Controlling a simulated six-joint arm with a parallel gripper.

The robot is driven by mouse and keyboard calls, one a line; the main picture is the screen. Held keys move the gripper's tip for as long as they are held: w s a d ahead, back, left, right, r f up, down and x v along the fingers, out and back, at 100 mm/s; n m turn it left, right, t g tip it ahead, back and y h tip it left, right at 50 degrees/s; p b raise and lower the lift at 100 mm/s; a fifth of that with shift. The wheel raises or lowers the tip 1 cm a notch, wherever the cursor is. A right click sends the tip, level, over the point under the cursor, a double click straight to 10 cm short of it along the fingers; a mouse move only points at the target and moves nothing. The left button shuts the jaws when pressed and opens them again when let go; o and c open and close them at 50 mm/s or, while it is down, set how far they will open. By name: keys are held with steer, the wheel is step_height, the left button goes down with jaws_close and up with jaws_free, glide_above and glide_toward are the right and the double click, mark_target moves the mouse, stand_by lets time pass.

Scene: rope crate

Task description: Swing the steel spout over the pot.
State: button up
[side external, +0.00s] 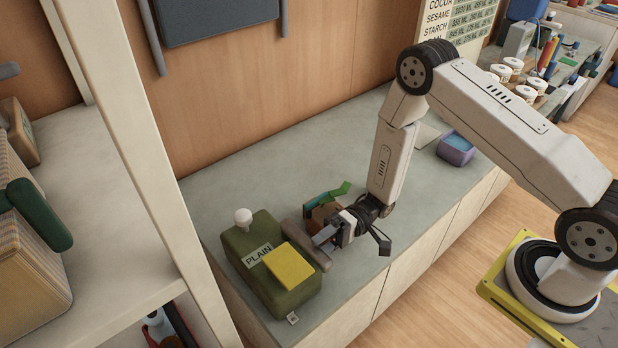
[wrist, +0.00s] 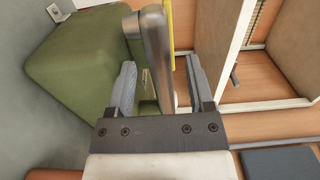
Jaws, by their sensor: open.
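A grey-brown metal bar with rounded ends, which looks like the steel spout (side external: 303,246), shows at the right side of a green box labelled PLAIN (side external: 262,285). In the wrist view the spout (wrist: 158,60) runs lengthwise between the two fingers of my gripper (wrist: 160,85). My gripper (side external: 326,236) is open, with a finger on each side of the spout; I cannot tell whether either finger touches it. I cannot make out a pot for certain. A brown object (side external: 319,216) with green parts stands just behind my gripper, partly hidden by it.
The green box carries a yellow panel (side external: 290,267) and a white knob (side external: 243,217). A purple-blue tub (side external: 456,148) stands farther right on the grey counter (side external: 250,170). A pale shelf upright (side external: 150,190) rises at the left. The counter behind my gripper is mostly clear.

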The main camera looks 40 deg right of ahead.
steer(key=shift+a, duration=1.15)
jaws_close()
stand_by(0.7)
